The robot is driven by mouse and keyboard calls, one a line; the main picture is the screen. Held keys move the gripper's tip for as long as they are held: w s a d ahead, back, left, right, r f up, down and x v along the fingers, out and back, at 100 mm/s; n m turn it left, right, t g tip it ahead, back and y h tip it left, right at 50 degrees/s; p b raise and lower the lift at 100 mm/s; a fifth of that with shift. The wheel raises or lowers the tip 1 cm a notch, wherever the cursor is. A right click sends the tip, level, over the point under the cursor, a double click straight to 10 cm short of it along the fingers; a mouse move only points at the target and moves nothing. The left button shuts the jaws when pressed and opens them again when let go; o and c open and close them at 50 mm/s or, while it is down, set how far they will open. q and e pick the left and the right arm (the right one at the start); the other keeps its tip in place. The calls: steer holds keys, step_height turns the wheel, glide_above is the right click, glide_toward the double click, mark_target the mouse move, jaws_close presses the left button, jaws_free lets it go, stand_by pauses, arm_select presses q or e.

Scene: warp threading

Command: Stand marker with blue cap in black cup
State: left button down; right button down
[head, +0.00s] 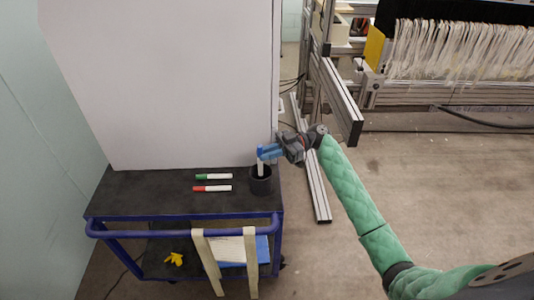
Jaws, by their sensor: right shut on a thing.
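The marker with the blue cap (261,166) is upright, its cap at the top and its lower part in or in front of the opening of the black cup (261,186). My right gripper (266,153) is shut on the marker near its cap, coming in from the right above the cup. The black cup stands at the right end of the dark cart top. The marker's lower end is hidden, so I cannot tell whether it touches the cup's floor. My left gripper is not in view.
A green-capped marker (214,177) and a red-capped marker (212,189) lie on the cart top (150,190), left of the cup. A white board (160,80) rises behind. A blue rail (180,217) with hanging strips runs along the front. A metal frame (335,95) stands at right.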

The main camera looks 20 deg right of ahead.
steer(key=c, duration=1.3)
jaws_free()
steer(key=shift+c, duration=0.2)
